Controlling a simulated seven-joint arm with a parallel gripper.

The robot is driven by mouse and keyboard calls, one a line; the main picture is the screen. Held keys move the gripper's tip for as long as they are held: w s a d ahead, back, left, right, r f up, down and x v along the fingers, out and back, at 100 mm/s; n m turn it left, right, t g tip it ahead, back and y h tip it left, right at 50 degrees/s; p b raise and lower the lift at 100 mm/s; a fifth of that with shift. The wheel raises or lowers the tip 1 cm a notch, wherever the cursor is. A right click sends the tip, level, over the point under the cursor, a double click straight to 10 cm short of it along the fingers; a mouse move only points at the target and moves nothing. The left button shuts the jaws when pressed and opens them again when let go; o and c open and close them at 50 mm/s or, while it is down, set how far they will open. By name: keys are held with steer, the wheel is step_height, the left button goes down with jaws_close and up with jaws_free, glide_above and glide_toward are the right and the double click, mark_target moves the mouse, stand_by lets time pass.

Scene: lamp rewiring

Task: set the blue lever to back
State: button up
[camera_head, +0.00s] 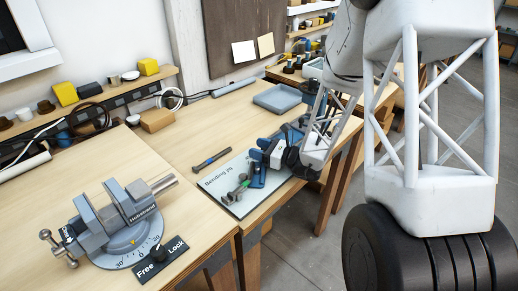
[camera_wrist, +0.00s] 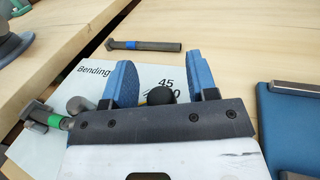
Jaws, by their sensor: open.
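My gripper (camera_head: 257,160) is over the right part of the pale "Bending" plate (camera_head: 213,183). In the wrist view its two blue fingers (camera_wrist: 164,85) are apart, with a round black knob (camera_wrist: 160,95) between them; I cannot tell whether they touch it. What the knob sits on is hidden by the gripper. A dark bar with a blue band (camera_wrist: 145,46) lies on the bench beyond the plate, also in the head view (camera_head: 211,159). A grey part with a green band (camera_wrist: 45,117) is at the plate's left. I cannot tell for certain which part is the blue lever.
A blue block with a metal bar (camera_wrist: 292,125) stands right of my gripper. A grey tray (camera_head: 277,98) lies behind. The bench between vise and plate is mostly clear.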

jaws_close()
steer(key=shift+s+d, duration=0.1)
stand_by(0.4)
steer(key=shift+s+d+m+t+h, duration=0.25)
steer(key=shift+d+m+t+h, duration=0.45)
steer(key=shift+t, duration=0.4)
steer(key=shift+v, duration=1.6)
steer(key=shift+s+d+r+m+t+h, duration=0.1)
steer(key=shift+s+d+m+t+h, duration=0.2)
steer(key=shift+d+m+t+h, duration=0.45)
steer(key=shift+s+d, duration=0.35)
steer(key=shift+s, duration=0.1)
